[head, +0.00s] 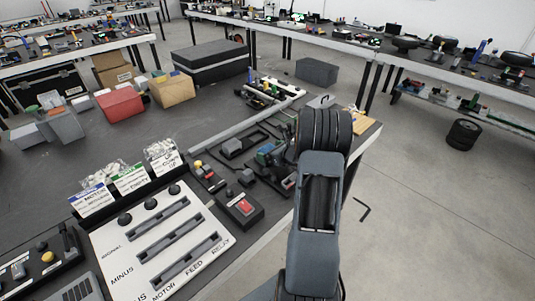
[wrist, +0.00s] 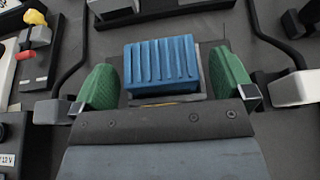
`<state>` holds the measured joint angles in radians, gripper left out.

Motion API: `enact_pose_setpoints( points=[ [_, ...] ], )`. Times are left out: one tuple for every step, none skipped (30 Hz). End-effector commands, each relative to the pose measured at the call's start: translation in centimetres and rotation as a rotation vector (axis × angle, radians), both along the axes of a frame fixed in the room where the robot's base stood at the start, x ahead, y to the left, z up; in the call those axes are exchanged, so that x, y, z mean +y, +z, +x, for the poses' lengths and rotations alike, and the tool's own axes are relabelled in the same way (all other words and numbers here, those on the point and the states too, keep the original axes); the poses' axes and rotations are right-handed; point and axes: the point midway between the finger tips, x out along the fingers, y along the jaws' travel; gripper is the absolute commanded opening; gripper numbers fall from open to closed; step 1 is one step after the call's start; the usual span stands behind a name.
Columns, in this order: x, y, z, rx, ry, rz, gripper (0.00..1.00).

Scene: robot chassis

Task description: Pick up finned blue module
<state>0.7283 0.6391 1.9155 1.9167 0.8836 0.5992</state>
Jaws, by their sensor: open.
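The finned blue module (wrist: 162,62) sits in the middle of the wrist view, with a row of parallel ridges on its top face and a grey base beneath it. My gripper (wrist: 164,75) is open, with one green finger to the left of the module and one to its right. A gap shows on each side, so the fingers straddle the module without visibly gripping it. In the head view my dark arm reaches over the workbench (head: 120,165), and a small bluish patch shows beside it; I cannot tell module from gripper there.
Black cables run on both sides of the module in the wrist view. A red and yellow switch (wrist: 37,35) is at the left. In the head view a white slotted panel (head: 160,240) and a red-button box (head: 238,208) lie nearby. Open floor is to the right.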

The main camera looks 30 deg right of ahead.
Motion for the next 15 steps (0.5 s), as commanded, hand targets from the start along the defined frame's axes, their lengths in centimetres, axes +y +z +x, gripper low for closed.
enact_pose_setpoints(
  points=[
    [0.00, 0.00, -0.01, 0.000, 0.000, 0.000, 1.00],
    [0.01, 0.00, -0.01, 0.000, 0.000, 0.000, 1.00],
    [0.01, 0.01, -0.02, 0.000, 0.000, 0.000, 0.96],
    [0.01, 0.01, -0.02, 0.000, 0.000, 0.000, 0.93],
    [0.01, 0.01, -0.02, 0.000, 0.000, 0.000, 0.90],
    [0.01, 0.01, -0.02, 0.000, 0.000, 0.000, 0.87],
    [0.00, 0.01, -0.03, 0.000, 0.000, 0.000, 0.84],
    [0.00, 0.01, -0.03, 0.000, 0.000, 0.000, 0.81],
    [0.00, 0.01, -0.03, 0.000, 0.000, 0.000, 0.77],
    [0.00, 0.01, -0.03, 0.000, 0.000, 0.000, 0.74],
    [0.00, 0.01, -0.03, 0.000, 0.000, 0.000, 0.71],
    [0.00, 0.01, -0.03, 0.000, 0.000, 0.000, 0.67],
    [0.00, 0.01, -0.03, 0.000, 0.000, 0.000, 0.65],
    [0.00, 0.02, -0.04, 0.000, 0.000, 0.000, 0.62],
    [0.00, 0.02, -0.04, 0.000, 0.000, 0.000, 0.58]
  ],
)
